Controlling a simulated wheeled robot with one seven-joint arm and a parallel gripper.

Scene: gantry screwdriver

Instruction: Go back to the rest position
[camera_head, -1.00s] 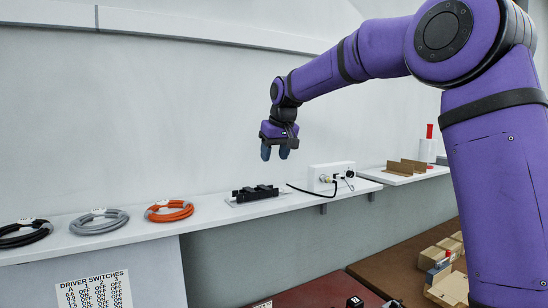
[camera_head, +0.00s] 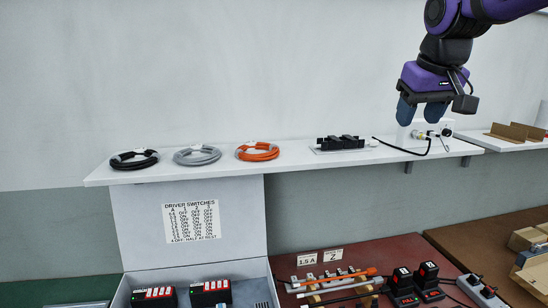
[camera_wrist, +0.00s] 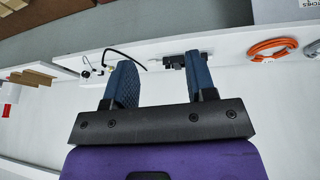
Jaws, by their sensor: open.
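My gripper (camera_head: 422,108) is at the upper right of the head view, pointing down, in front of the wall and above the right part of the white shelf. Its two blue fingers are apart with nothing between them. In the wrist view my gripper (camera_wrist: 163,75) also shows open and empty. The white shelf (camera_head: 290,160) runs along the wall below and to the left of it. A white power box (camera_head: 405,138) with plugged cables is partly hidden behind the fingers.
On the shelf lie a black coil (camera_head: 134,159), a grey coil (camera_head: 197,155), an orange coil (camera_head: 257,151) and a black device (camera_head: 340,143). Below are a switch chart (camera_head: 191,221), red-and-black drivers (camera_head: 153,297) and battery tools (camera_head: 428,277). The wall area at upper left is clear.

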